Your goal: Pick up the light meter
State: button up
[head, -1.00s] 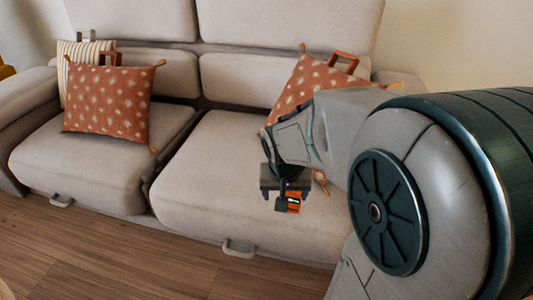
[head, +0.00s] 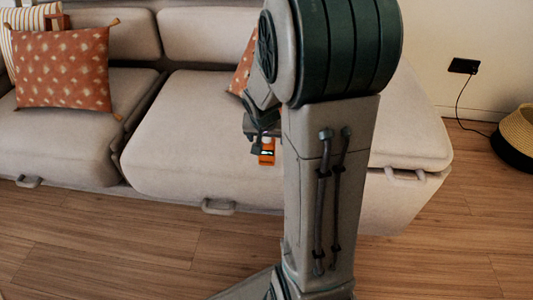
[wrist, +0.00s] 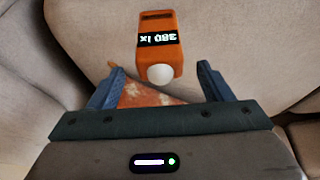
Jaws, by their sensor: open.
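The light meter (wrist: 158,22) is a small orange block with a dark display reading 380 lx and a white dome. In the wrist view it is at the top centre, its dome end between or just beyond the fingertips. In the head view the light meter (head: 267,158) shows as a small orange patch against the sofa seat, partly hidden by my gripper. My gripper (wrist: 161,72) is open, one blue finger on each side of the dome, with no finger visibly touching it. In the head view my arm covers much of my gripper (head: 258,142).
The beige sofa (head: 190,135) has a patterned orange cushion (head: 62,70) at left. Another orange cushion (head: 242,75) is mostly hidden behind my arm. Wooden floor (head: 120,245) lies clear in front. A basket (head: 518,135) and a wall socket (head: 463,66) are at right.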

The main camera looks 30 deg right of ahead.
aim_at(267, 140)
jog(key=b+x, duration=0.2)
jog(key=x, duration=0.2)
jog(key=shift+f, duration=0.35)
jog(key=shift+r, duration=0.1)
jog(key=c, duration=1.2)
jog(key=shift+r, duration=0.1)
